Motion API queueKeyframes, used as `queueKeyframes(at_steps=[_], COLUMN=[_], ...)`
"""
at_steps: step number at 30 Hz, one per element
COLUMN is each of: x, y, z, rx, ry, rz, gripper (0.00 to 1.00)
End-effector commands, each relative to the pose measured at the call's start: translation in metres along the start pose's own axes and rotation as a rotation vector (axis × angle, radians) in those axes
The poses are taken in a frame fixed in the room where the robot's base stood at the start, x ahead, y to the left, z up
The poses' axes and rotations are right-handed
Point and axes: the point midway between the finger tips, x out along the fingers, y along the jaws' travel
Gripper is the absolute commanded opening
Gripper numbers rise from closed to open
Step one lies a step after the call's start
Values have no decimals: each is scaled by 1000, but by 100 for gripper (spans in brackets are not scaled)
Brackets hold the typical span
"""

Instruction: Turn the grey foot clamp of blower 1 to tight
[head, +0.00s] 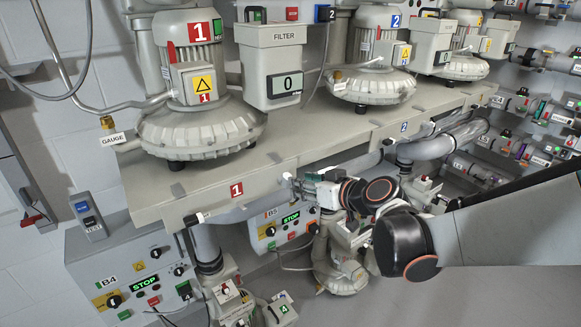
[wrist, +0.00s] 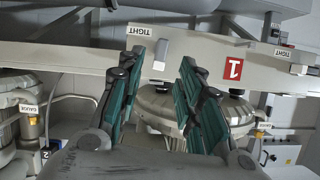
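Blower 1 (head: 200,125), a cream motor on a round ribbed housing, stands on the shelf; it also shows in the wrist view (wrist: 158,106). The shelf's front carries a red "1" plate (head: 237,190). A small pale grey clamp lever (head: 288,177) sticks out right of this plate. In the wrist view that lever (wrist: 160,49) lies between my fingertips, beside a "TIGHT" label (wrist: 140,31). A second lever (head: 195,218) is left of the plate. My gripper (head: 305,186) is open at the shelf front; its teal-padded fingers (wrist: 162,58) stand apart, with no visible contact on the lever.
Blower 2 (head: 367,85) and a filter box (head: 271,65) stand on the shelf (head: 320,138). Pipes (head: 440,140) and control boxes, one marked B4 (head: 128,283), crowd the space below. Labelled valves line the right wall.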

Motion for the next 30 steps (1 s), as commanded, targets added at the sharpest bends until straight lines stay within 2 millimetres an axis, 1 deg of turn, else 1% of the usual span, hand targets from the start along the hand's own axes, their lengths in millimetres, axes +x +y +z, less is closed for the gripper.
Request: queueKeyframes(at_steps=[1, 3, 9, 15, 23, 24, 26, 27, 28, 30], x=[12, 25, 53, 65, 66, 66, 66, 66, 66, 66], y=[0, 0, 0, 0, 0, 0, 0, 0, 0, 0], z=[2, 2, 1, 0, 0, 0, 0, 0, 0, 0], rx=[-2, -2, -1, -1, 0, 0, 0, 0, 0, 0], ry=[0, -1, -1, -1, 0, 0, 0, -1, -1, -1], rz=[-2, -2, -1, 0, 1, 1, 1, 1, 1, 1], gripper=[33, 33, 33, 33, 33, 31, 17, 8, 2, 0])
